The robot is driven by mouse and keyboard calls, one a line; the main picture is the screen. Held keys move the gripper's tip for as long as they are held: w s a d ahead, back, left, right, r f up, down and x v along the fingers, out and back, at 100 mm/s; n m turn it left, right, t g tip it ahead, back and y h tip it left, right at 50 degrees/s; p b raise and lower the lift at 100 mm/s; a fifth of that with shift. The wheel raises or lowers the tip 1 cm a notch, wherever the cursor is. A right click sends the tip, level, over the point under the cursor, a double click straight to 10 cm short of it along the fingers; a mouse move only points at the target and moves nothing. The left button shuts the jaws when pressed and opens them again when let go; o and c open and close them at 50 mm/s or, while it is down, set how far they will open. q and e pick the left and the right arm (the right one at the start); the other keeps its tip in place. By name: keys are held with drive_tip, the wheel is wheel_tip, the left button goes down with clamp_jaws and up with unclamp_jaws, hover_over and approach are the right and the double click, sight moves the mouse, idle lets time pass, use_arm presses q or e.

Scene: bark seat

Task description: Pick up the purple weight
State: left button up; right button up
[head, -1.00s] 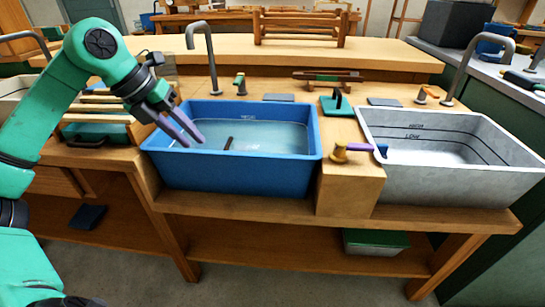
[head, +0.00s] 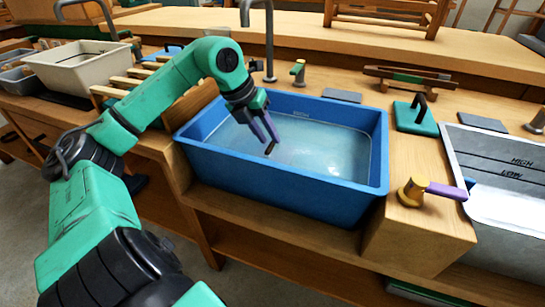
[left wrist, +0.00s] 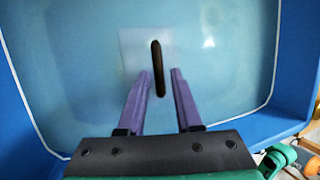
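I see no clearly purple weight. In the blue basin (head: 290,198), a dark upright handle (head: 271,149) shows in the water. In the left wrist view this handle (left wrist: 157,68) stands over a pale, faint square plate (left wrist: 135,48), whose true colour I cannot tell through the water. My left gripper (head: 267,140) reaches down into the basin, its purple fingers open. In the left wrist view the gripper (left wrist: 154,85) has its fingertips on either side of the handle's lower part, with gaps on both sides. My right gripper is not in view.
A green block with a dark handle (head: 415,117) stands on the counter. A yellow knob with a purple lever (head: 428,190) sits on a wooden block right of the basin. A grey basin (head: 490,160) is at the right. A tap (head: 269,40) stands behind the blue basin.

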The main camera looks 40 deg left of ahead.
sight(271, 143)
use_arm(q)
drive_tip(key=x, duration=0.4)
drive_tip(key=shift+a+f, duration=0.1)
drive_tip(key=shift+f, duration=0.1)
clamp_jaws()
drive_tip(key=shift+r, duration=0.1)
idle(1.0)
